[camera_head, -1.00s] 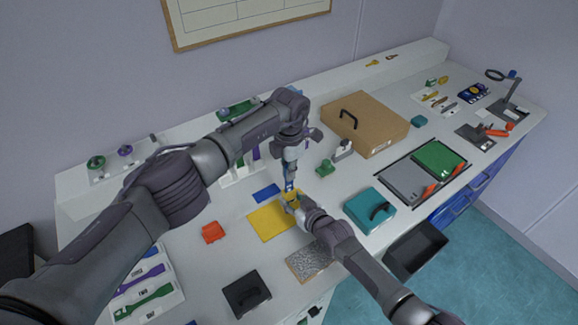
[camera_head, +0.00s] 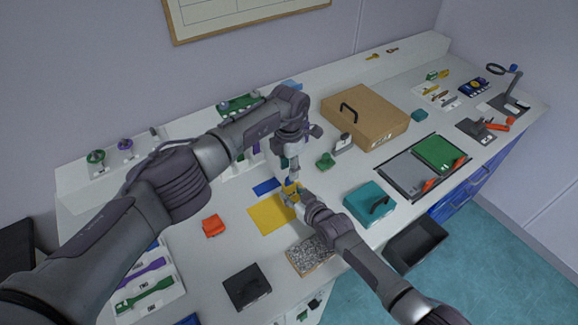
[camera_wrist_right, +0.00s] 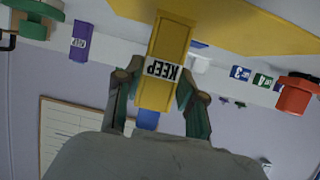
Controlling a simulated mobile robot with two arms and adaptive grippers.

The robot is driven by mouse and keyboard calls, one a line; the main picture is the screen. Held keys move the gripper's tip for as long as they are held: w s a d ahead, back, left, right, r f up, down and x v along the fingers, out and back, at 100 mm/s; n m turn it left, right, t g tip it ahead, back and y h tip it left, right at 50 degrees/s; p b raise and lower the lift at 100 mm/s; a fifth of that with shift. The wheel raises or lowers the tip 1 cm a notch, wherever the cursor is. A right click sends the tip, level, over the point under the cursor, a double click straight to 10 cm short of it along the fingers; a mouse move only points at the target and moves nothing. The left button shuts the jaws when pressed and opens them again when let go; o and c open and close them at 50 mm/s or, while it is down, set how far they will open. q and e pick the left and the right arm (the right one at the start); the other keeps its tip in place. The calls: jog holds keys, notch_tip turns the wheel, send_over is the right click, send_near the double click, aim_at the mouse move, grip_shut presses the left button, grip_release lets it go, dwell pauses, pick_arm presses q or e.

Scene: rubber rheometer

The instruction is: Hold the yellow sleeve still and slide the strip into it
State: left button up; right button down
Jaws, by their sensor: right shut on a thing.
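The yellow sleeve (camera_wrist_right: 160,88) carries a "KEEP" label and stands between the fingers of my right gripper (camera_wrist_right: 158,92), which is shut on it. In the head view the sleeve (camera_head: 291,187) is small, above the far right part of the yellow mat. My right gripper (camera_head: 292,198) reaches it from the lower right. My left gripper (camera_head: 289,172) points down just above the sleeve; its fingertips are too small to read. I cannot make out the strip clearly. A blue piece (camera_wrist_right: 148,120) shows past the sleeve's end in the right wrist view; I cannot tell what it is.
The yellow mat (camera_head: 268,217) and a blue pad (camera_head: 266,187) lie under the arms. A cardboard box (camera_head: 374,125) is behind.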

pick_arm(q)
jog(key=shift+r, duration=0.1)
notch_tip(320, 180, up, 12)
dwell(0.4)
dwell(0.4)
pick_arm(e)
jog(key=c, duration=0.6)
grip_release()
